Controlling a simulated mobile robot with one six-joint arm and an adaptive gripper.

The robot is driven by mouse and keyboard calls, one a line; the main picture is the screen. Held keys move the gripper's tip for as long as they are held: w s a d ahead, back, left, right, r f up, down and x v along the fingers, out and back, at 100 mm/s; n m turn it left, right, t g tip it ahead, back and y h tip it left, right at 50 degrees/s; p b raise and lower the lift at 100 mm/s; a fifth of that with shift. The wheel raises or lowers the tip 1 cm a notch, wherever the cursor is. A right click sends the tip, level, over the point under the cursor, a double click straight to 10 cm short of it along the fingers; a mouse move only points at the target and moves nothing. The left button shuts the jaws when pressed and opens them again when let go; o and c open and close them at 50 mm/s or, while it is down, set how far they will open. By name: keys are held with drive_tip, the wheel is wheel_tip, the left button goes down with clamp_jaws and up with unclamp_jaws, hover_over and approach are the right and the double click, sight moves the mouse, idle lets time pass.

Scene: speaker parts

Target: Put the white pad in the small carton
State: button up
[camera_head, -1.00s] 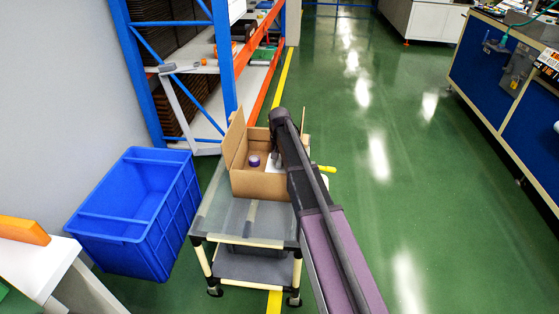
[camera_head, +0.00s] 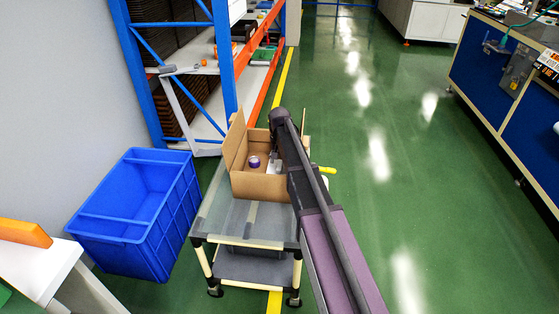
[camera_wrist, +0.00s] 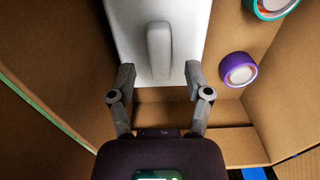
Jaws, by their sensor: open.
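The white pad (camera_wrist: 133,28) lies inside the small carton (camera_wrist: 60,65), next to the carton's left side in the wrist view. It has a raised ridge (camera_wrist: 159,50) along its middle. My gripper (camera_wrist: 160,75) is open, with one fingertip on each side of the ridge's near end and a gap to the ridge on both sides. In the head view the pad (camera_head: 272,168) is a small white patch inside the carton (camera_head: 262,187), mostly hidden behind my arm.
A purple tape roll (camera_wrist: 238,69) and a teal roll (camera_wrist: 275,5) are in the carton, right of the pad. The carton's flaps stand up around it. It rests on a cart (camera_head: 235,220). A blue crate (camera_head: 135,215) stands to the left.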

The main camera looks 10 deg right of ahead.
sight(280, 165)
wheel_tip(280, 165, up, 12)
drive_tip(key=p, duration=1.2)
drive_tip(key=shift+r, duration=0.2)
idle(1.2)
